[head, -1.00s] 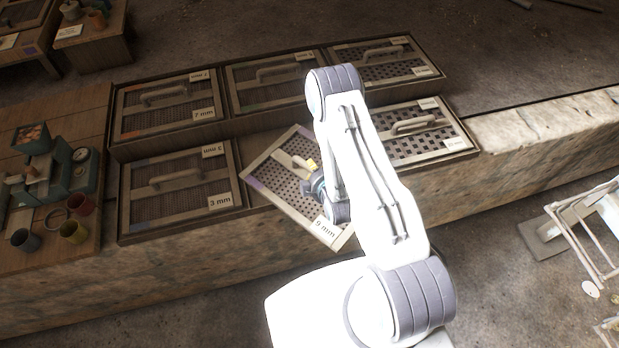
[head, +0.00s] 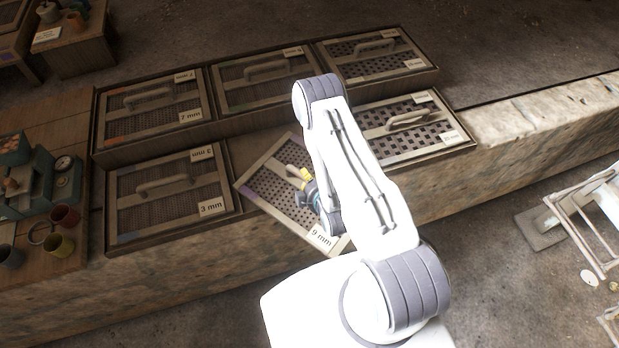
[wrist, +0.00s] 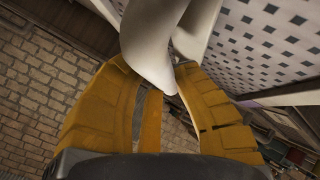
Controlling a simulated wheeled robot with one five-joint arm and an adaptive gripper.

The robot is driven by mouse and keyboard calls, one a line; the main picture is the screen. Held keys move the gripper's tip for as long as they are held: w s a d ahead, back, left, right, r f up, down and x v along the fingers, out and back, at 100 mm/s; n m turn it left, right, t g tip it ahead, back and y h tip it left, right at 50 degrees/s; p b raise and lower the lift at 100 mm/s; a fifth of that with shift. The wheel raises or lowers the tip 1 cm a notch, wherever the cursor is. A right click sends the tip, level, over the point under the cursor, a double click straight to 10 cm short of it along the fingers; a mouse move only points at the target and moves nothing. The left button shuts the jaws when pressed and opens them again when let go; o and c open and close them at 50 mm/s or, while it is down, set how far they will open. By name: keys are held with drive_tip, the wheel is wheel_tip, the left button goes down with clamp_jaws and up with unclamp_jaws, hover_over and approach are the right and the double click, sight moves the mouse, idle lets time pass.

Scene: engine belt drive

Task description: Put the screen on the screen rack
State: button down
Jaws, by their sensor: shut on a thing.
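The perforated screen marked 9 mm (head: 275,183) has a pale wooden frame and hangs tilted at the front of the ledge. It overlaps the gap between the 3 mm screen (head: 165,195) and a coarser screen at right (head: 408,127). My gripper (head: 304,177) is shut on its handle. The wrist view shows the yellow fingers (wrist: 155,78) around the pale handle (wrist: 155,40), with the perforated sheet (wrist: 265,35) beyond. My arm hides the screen's right part. Dark wooden bays on the ledge hold the screens; I cannot tell for certain whether they are the screen rack.
Several screens fill the back row, including the 7 mm screen (head: 150,108). A bench with a teal machine (head: 40,180) and small cups stands at left. A pale frame stand (head: 585,235) is on the floor at right. The stone ledge (head: 530,115) is bare at right.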

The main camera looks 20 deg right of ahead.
drive_tip(key=shift+f+b, duration=0.35)
drive_tip(key=c, duration=1.1)
unclamp_jaws()
drive_tip(key=shift+o, duration=0.2)
drive_tip(key=shift+r, duration=0.15)
